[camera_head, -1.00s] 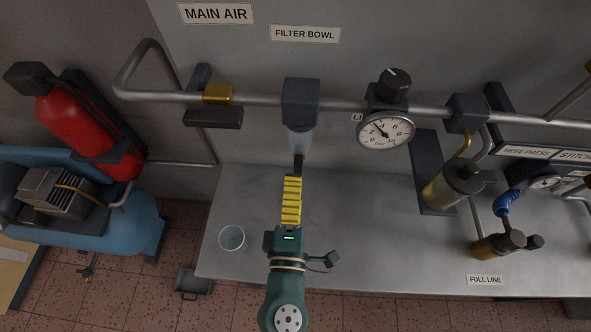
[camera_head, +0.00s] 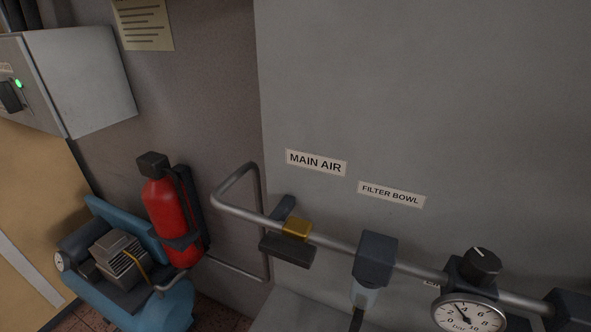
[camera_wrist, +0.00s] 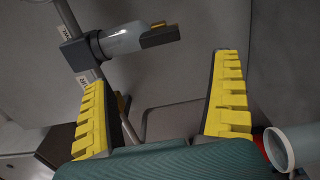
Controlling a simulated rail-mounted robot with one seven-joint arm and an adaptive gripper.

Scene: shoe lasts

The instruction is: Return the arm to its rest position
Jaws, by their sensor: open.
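My gripper (camera_wrist: 165,110) shows in the wrist view with its two yellow ribbed fingers spread wide apart and nothing between them. Beyond the fingers, the clear filter bowl (camera_wrist: 123,40) hangs from its dark housing on the pipe, apart from the fingertips. In the head view the filter housing (camera_head: 375,259) sits on the pipe under the filter bowl label (camera_head: 391,194); its bowl (camera_head: 363,297) is partly cut off near the bottom edge. My gripper and arm are not clearly visible in the head view.
The main air pipe (camera_head: 335,243) runs along the wall with a yellow valve (camera_head: 297,229) and a pressure gauge (camera_head: 468,314). A red fire extinguisher (camera_head: 168,215) and a blue compressor (camera_head: 172,307) stand at left.

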